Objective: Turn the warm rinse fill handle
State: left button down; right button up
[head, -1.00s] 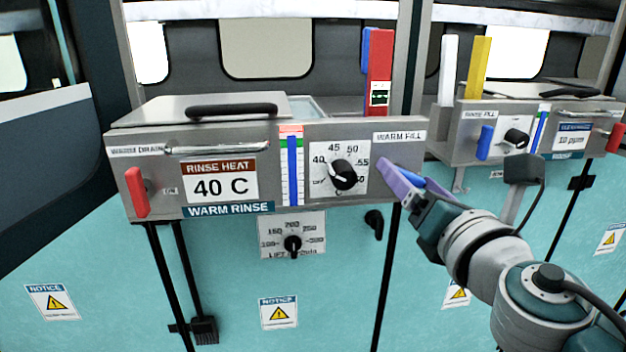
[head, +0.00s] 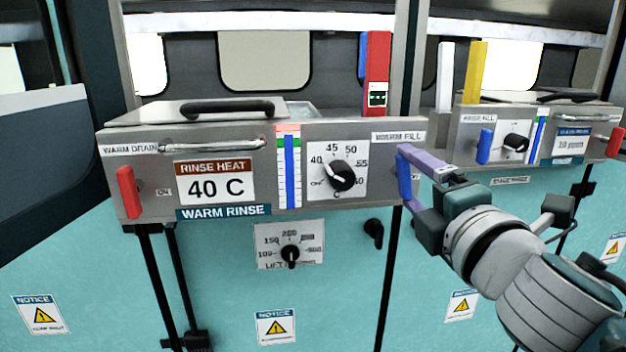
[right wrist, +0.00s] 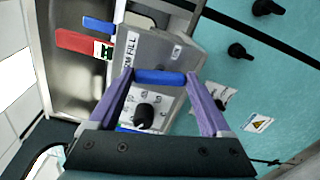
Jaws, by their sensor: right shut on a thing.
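The warm fill handle is a blue bar (head: 404,178) on the right end of the warm rinse unit's front, under the "WARM FILL" label. It stands roughly upright. My right gripper (head: 410,178) has one purple finger at the bar's upper end and one near its lower end. In the right wrist view the blue handle (right wrist: 160,77) spans the space between the two fingertips (right wrist: 160,74), and the gripper is shut on it. My left gripper is in neither view.
The warm rinse unit (head: 285,205) has a black dial (head: 341,176), a red drain handle (head: 129,192) and a bar (head: 212,145). A red block (head: 377,72) stands above it. A neighbouring unit with another blue handle (head: 484,146) is at right.

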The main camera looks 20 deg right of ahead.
jog(key=shift+m, duration=1.2)
jog(key=o, duration=1.2)
jog(key=shift+c, duration=0.2)
jog(key=shift+s, duration=0.1)
jog(key=b+v, duration=0.1)
jog(key=v, duration=0.8)
jog(key=shift+s+b, duration=0.4)
